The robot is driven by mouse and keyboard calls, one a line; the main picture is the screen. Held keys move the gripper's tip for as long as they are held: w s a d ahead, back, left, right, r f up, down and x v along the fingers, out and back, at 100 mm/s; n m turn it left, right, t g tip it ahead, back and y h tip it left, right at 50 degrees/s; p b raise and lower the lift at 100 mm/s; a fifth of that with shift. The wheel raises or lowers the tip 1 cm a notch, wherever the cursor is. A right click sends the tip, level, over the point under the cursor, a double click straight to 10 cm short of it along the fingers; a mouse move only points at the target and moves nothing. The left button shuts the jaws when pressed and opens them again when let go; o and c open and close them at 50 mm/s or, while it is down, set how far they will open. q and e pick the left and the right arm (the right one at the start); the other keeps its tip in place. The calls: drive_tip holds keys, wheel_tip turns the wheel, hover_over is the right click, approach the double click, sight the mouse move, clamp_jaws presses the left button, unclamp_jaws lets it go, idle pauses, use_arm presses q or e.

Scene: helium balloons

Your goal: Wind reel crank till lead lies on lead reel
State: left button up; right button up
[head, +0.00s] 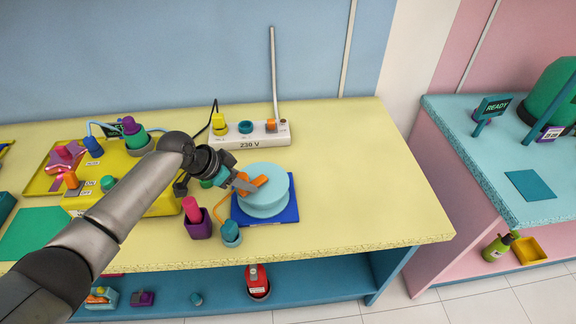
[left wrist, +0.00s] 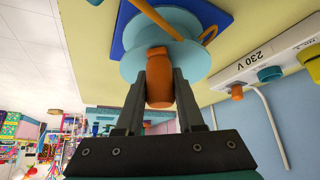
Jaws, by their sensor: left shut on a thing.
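The lead reel (head: 264,203) is a pale blue spool on a dark blue base plate (head: 291,212) on the yellow bench. Its orange crank (head: 259,181) lies across the top. My left gripper (head: 243,184) is shut on the crank's orange knob (left wrist: 158,78), which stands between both fingers in the left wrist view. The orange lead (head: 218,211) runs off the reel's left side in a loose curve to a teal plug (head: 231,231) in a pale holder beside the base plate. My right gripper is in neither view.
A white 230 V socket strip (head: 270,139) lies behind the reel. A purple cup with a pink item (head: 197,222) stands close left. A yellow case (head: 165,203) is partly behind my left arm. The bench right of the reel is clear.

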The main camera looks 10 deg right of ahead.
use_arm(q)
drive_tip(key=shift+s+d, duration=0.1)
drive_tip(key=shift+s+d+r+p, duration=0.1)
drive_tip(key=shift+s+d+p, duration=0.25)
drive_tip(key=shift+s+p, duration=0.1)
drive_tip(key=shift+d, duration=0.1)
drive_tip(key=shift+s+d+p, duration=0.3)
drive_tip(key=shift+d+p, duration=0.05)
drive_tip(key=shift+d, duration=0.05)
